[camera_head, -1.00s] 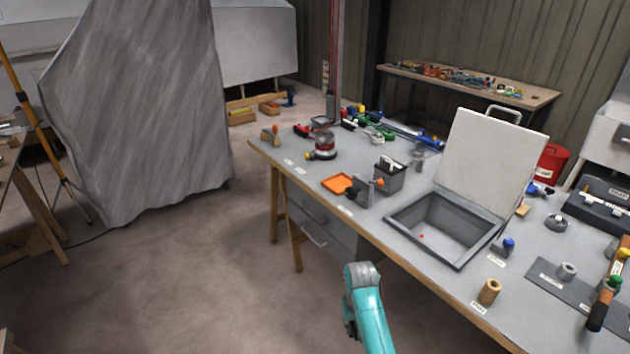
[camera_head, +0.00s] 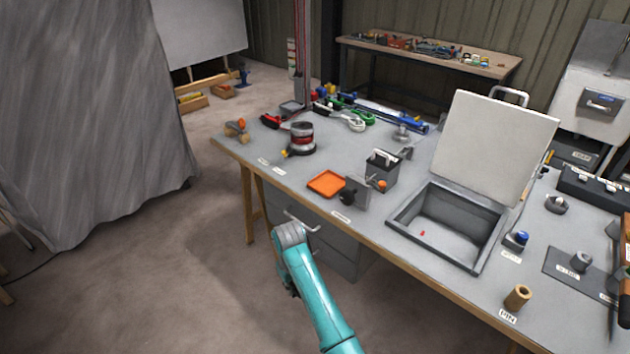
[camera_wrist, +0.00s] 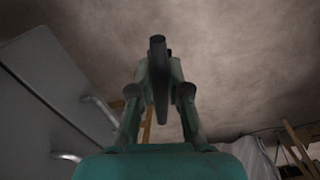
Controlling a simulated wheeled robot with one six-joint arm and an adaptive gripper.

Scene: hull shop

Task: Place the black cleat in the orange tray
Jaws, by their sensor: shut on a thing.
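The orange tray (camera_head: 327,184) lies flat on the grey bench near its front left edge and looks empty. In the wrist view my gripper (camera_wrist: 160,90) is shut on a long, narrow dark piece, which I take to be the black cleat (camera_wrist: 158,62). The piece is held with the floor behind it, away from the bench top. In the head view my teal arm is in front of the bench, below the tray; the gripper and the cleat cannot be made out there.
A grey block with a black knob (camera_head: 355,192) stands right beside the tray. A dark grey box with a handle (camera_head: 382,170) is behind it. An open-lidded bin (camera_head: 450,228) is set in the bench to the right. A sander (camera_head: 301,138) stands behind left. Drawer handles (camera_head: 302,222) project below the bench edge.

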